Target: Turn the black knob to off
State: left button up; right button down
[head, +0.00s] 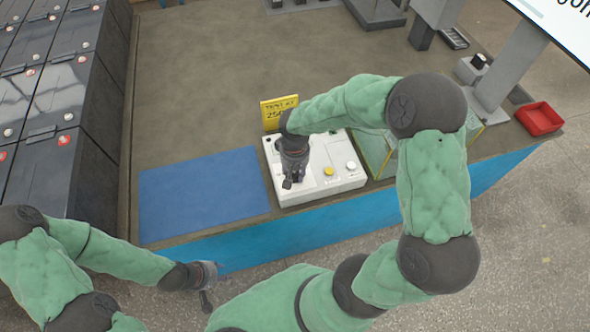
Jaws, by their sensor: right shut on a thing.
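A white control panel (317,192) lies at the front edge of the table. A yellow knob (328,171) and a white knob (351,166) show on it. My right gripper (289,181) points down at the panel's left part, in line with these knobs, and is shut on the black knob, which its fingers hide. The knob's pointer and setting cannot be seen. My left gripper (206,299) hangs low in front of the table, away from the panel; its finger opening is too small to tell.
A yellow sign (279,108) stands behind the panel, with a glass-sided box (378,150) to its right, partly behind my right arm. A blue mat (200,193) lies left. A red tray (540,118) and a small white box with a dark knob (472,70) are at right. Battery rows (60,110) stand left.

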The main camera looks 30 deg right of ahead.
jog(key=n, duration=0.1)
jog(key=n+p, duration=0.1)
jog(key=n, duration=0.1)
jog(key=n+p, duration=0.1)
jog(key=shift+w+r+n, duration=0.25)
jog(key=shift+n, duration=0.05)
jog(key=n+p, duration=0.2)
jog(key=n, duration=0.2)
jog(key=shift+w+f+n, duration=0.1)
jog(key=shift+n, duration=0.2)
jog(key=c, duration=1.1)
grip_release()
jog(key=shift+c, duration=0.2)
jog(key=shift+o, duration=1.2)
jog(key=shift+a, duration=0.1)
jog(key=shift+f, duration=0.1)
notch_tip(320, 180, up, 12)
